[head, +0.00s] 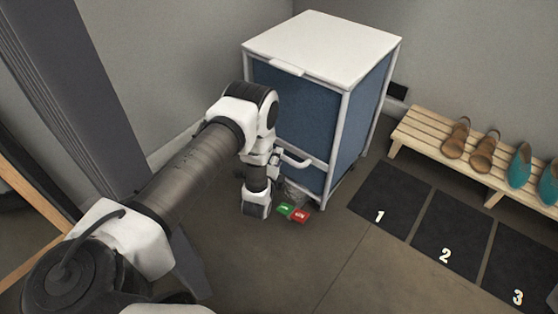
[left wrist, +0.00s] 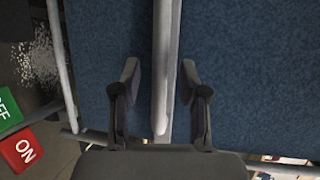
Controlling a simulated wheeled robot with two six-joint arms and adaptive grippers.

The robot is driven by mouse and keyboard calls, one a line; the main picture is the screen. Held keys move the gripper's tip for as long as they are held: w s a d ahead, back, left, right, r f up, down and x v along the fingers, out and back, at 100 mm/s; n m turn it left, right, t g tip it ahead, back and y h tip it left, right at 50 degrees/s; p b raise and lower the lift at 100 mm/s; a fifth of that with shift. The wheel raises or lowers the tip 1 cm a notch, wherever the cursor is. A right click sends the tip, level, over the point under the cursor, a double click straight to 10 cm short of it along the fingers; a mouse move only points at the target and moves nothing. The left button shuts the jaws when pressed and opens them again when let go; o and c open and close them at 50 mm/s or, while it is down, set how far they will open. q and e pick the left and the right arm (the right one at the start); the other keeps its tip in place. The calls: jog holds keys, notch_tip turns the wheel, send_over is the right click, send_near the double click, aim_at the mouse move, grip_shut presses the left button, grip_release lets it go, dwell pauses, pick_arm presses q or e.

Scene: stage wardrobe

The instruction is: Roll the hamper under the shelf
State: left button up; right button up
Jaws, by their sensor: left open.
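The hamper (head: 315,115) is a tall box with blue fabric sides, a white frame and a white lid. It stands upright on the floor near the back wall. A pale bar handle (head: 293,160) sticks out from its front. My left gripper (head: 279,158) is at this handle. In the left wrist view, my left gripper (left wrist: 159,72) is open, with the pale bar (left wrist: 165,90) between its fingers and gaps on both sides. A green OFF pedal (head: 285,210) and a red ON pedal (head: 301,215) are low at the hamper's front. My right gripper is not in view.
A low slatted wooden rack (head: 420,130) with tan and teal shoes stands at the right. Black floor mats numbered 1 (head: 390,199), 2 (head: 450,235) and 3 (head: 520,268) lie before it. A grey upright panel (head: 75,80) is at the left. The front floor is clear.

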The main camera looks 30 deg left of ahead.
pick_arm(q)
jog(key=x, duration=0.2)
jog(key=shift+w+a+f+b, duration=0.1)
jog(key=shift+w+a+b, duration=0.05)
jog(key=shift+w+b, duration=0.15)
grip_shut()
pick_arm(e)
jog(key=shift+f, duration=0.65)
